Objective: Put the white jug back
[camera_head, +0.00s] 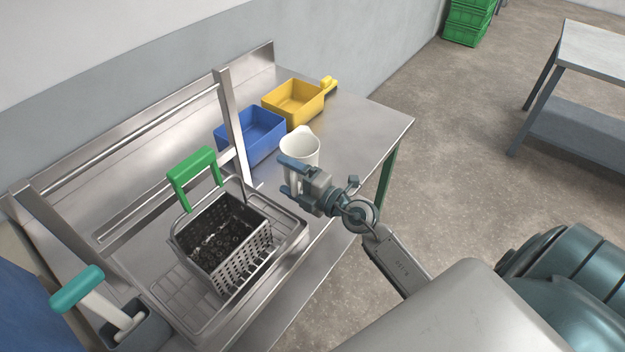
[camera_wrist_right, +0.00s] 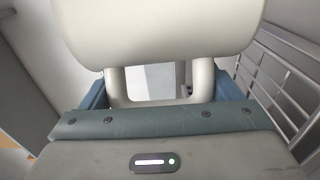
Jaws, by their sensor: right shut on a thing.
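The white jug (camera_head: 299,146) is at the right part of the steel bench, beyond my right gripper. It looks roughly upright, with its open rim facing up. My right gripper (camera_head: 290,175) is shut on the jug's handle. In the right wrist view, the pale jug (camera_wrist_right: 155,35) fills the top, with its handle between the blue fingers of the gripper (camera_wrist_right: 160,95). I cannot tell whether the jug's base touches the bench, as the gripper hides its lower part. My left gripper is out of view.
A blue bin (camera_head: 252,136) and a yellow bin (camera_head: 293,103) stand behind the jug. A perforated basket (camera_head: 228,255) with a green handle and dark parts sits on a drain tray (camera_head: 290,240) to the left. A metal frame post (camera_head: 234,125) rises nearby. Bench is clear at the right.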

